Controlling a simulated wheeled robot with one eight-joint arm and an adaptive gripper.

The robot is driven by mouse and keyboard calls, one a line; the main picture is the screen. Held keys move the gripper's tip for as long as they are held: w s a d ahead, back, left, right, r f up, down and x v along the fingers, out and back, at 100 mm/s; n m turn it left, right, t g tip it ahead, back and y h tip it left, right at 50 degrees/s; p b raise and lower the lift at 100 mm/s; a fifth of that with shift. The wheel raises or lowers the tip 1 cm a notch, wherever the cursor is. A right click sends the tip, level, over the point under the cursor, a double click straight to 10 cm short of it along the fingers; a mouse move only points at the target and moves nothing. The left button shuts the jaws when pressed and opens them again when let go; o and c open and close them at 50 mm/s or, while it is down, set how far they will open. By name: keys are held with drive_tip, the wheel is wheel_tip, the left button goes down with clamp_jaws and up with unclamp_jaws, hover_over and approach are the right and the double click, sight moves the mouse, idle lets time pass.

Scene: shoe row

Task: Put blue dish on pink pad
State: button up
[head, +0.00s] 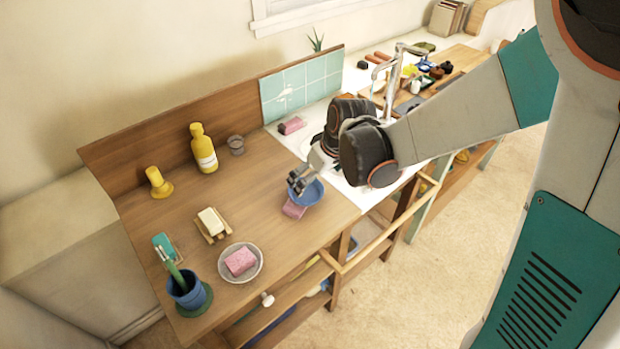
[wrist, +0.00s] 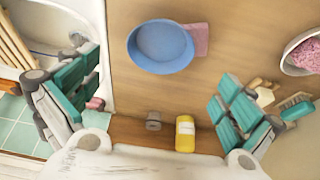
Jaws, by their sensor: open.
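The blue dish (head: 311,194) is a shallow round bowl near the front edge of the wooden counter. It also shows in the wrist view (wrist: 160,46). The pink pad (head: 293,211) is partly covered by the dish's rim in both views, and its free part sticks out beside the dish in the wrist view (wrist: 200,40). I cannot tell whether the dish's edge rests on the pad or only overlaps it in sight. My gripper (head: 301,181) is at the dish in the head view. In the wrist view its fingers (wrist: 155,95) are spread wide, with nothing between them.
A soap bar on a rack (head: 213,226), a yellow bottle (head: 204,150), a grey cup (head: 236,145) and a blue cup (head: 187,291) stand around. The sink and tap (head: 390,82) lie right.

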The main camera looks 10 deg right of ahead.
drive_tip(key=s+d+r+m+t+h, duration=0.1)
drive_tip(key=s+d+r+m, duration=0.2)
drive_tip(key=s+d+r, duration=0.3)
drive_tip(key=s+d+r+m+t+h+p, duration=0.1)
drive_tip(key=s+d+r+m+t, duration=0.1)
drive_tip(key=s+d+r, duration=0.4)
drive_tip(key=shift+s+r+m+h, duration=0.3)
drive_tip(key=shift+s+r+m, duration=0.6)
drive_tip(key=shift+s+r, duration=2.05)
drive_tip(key=shift+s+f, duration=0.9)
drive_tip(key=shift+f, duration=0.05)
